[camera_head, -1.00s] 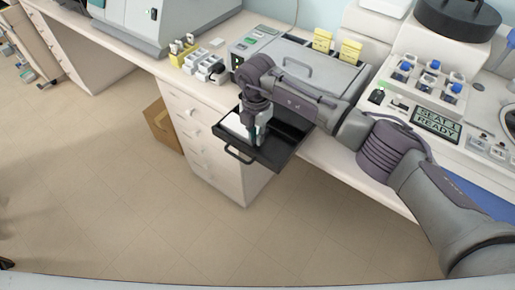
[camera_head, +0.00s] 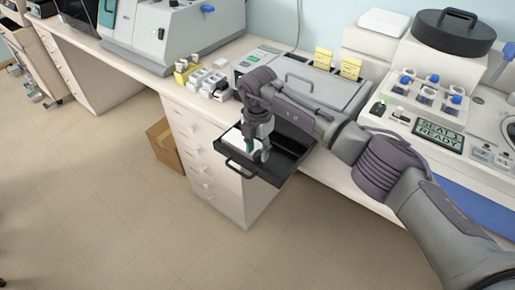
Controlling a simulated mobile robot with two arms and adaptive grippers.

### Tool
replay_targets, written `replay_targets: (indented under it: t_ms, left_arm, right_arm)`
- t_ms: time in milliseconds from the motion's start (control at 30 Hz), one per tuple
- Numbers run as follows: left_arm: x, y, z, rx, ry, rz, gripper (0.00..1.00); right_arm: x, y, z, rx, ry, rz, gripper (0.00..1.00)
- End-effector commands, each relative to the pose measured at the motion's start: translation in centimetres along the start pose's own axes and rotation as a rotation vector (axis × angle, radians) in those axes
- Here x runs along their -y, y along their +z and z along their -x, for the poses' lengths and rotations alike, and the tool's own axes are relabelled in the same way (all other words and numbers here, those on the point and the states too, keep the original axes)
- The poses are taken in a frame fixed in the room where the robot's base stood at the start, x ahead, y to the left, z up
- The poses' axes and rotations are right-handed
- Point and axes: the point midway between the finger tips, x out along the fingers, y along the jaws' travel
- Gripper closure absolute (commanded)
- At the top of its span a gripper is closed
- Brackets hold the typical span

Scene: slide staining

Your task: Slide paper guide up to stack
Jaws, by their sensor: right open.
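A dark tray (camera_head: 268,177) is pulled out from the front of a grey printer-like machine (camera_head: 310,95) on the bench. A white paper stack (camera_head: 233,138) lies in the tray's left part. My right gripper (camera_head: 258,156) points down into the tray, just right of the white stack. It is open, with a teal-grey part showing between or beside its fingers. The paper guide cannot be told apart from the fingertips at this size. Whether the fingers touch anything is unclear. My left gripper is not in view.
White drawers (camera_head: 205,165) stand below the bench, with a cardboard box (camera_head: 165,143) on the floor to their left. Small white and yellow racks (camera_head: 203,80) sit left of the machine.

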Motion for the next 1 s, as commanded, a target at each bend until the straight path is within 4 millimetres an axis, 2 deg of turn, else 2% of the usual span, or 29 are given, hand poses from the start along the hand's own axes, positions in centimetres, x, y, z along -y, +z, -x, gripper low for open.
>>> replay_targets:
  t_ms: [67, 233, 500, 700, 833, 1000]
  left_arm:
    - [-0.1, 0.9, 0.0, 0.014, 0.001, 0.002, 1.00]
    - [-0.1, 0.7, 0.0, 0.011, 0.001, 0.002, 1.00]
    - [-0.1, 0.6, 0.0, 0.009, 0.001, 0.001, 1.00]
    - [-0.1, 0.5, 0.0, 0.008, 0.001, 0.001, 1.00]
    - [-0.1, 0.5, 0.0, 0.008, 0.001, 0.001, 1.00]
    - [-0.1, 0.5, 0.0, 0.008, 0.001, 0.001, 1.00]
  right_arm:
    - [0.0, 0.0, 0.1, 0.001, 0.000, 0.000, 0.58]
    - [0.0, 0.1, 1.8, 0.003, 0.002, -0.001, 0.58]
    - [0.0, 0.1, 7.6, 0.003, 0.002, 0.000, 0.58]
    - [0.0, 0.1, 10.8, 0.001, 0.002, -0.001, 0.58]
    - [0.0, 0.0, 11.8, 0.000, 0.000, 0.000, 0.58]
    - [0.0, 0.0, 12.0, -0.001, -0.001, 0.000, 0.58]
